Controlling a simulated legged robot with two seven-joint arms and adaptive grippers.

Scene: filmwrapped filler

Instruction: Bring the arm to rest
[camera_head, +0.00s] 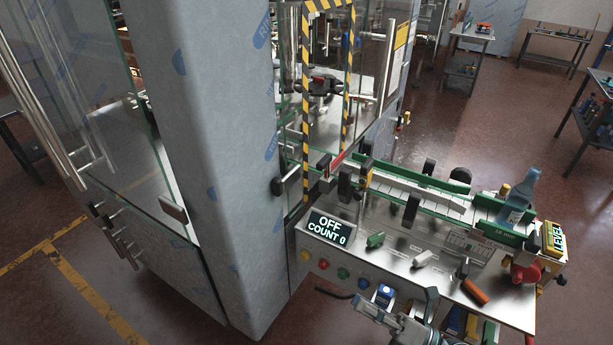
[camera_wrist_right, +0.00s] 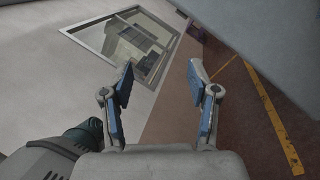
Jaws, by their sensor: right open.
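My right gripper (camera_head: 406,299) shows at the bottom of the head view, in front of the machine's lower front edge. Its jaws are open, with nothing between them. In the right wrist view the two blue-padded fingers of my right gripper (camera_wrist_right: 158,82) stand wide apart and empty. Behind them are a pale panel with a framed window (camera_wrist_right: 150,40) and the brown floor. My left gripper is not in view.
The filler's steel deck (camera_head: 390,262) carries a conveyor (camera_head: 415,190), a blue bottle (camera_head: 519,200), a display reading OFF COUNT 0 (camera_head: 328,228) and an orange-handled tool (camera_head: 475,291). A wrapped grey column (camera_head: 222,130) stands left. Floor (camera_head: 480,130) is open at the back right.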

